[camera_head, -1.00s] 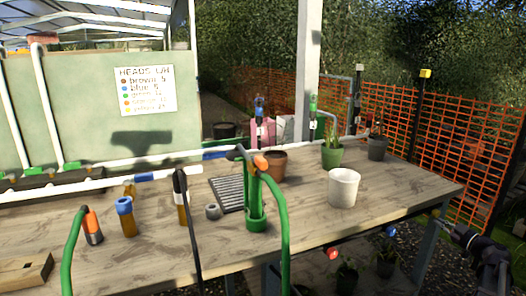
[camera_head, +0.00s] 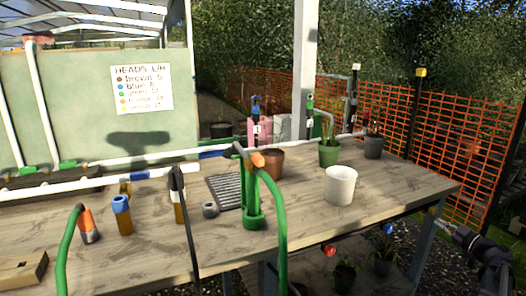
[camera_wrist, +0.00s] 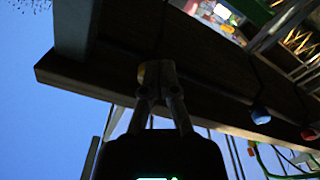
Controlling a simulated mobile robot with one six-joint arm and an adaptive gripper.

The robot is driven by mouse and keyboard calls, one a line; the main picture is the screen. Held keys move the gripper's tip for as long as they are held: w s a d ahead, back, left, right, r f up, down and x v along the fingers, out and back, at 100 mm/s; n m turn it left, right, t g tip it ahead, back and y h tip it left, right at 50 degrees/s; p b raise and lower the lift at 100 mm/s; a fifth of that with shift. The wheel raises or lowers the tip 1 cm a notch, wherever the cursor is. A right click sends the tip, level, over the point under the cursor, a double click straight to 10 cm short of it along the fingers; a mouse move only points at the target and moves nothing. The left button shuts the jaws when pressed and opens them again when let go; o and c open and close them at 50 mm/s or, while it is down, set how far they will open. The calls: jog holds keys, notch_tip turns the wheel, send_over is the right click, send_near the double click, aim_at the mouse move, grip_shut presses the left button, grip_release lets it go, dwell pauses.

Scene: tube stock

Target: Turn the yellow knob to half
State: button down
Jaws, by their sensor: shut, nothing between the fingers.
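The yellow knob (camera_wrist: 141,74) shows in the wrist view as a small yellow patch at the left side of my fingertips, mostly hidden by them. In the head view a small yellow spot (camera_head: 432,211) shows under the table's right edge, by the tip of my gripper (camera_head: 440,222). My gripper (camera_wrist: 157,72) is shut with its fingertips at the knob, against the dark table edge; I cannot tell whether they touch it. The knob's turn angle and any marks are hidden.
A blue knob (camera_wrist: 260,115) and a red knob (camera_wrist: 308,134) sit along the same edge of the table (camera_head: 290,232). A white pot (camera_head: 340,186) stands above on the tabletop. An orange mesh fence (camera_head: 465,150) is behind. Plants (camera_head: 345,275) stand below the table.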

jog(key=shift+v, duration=2.15)
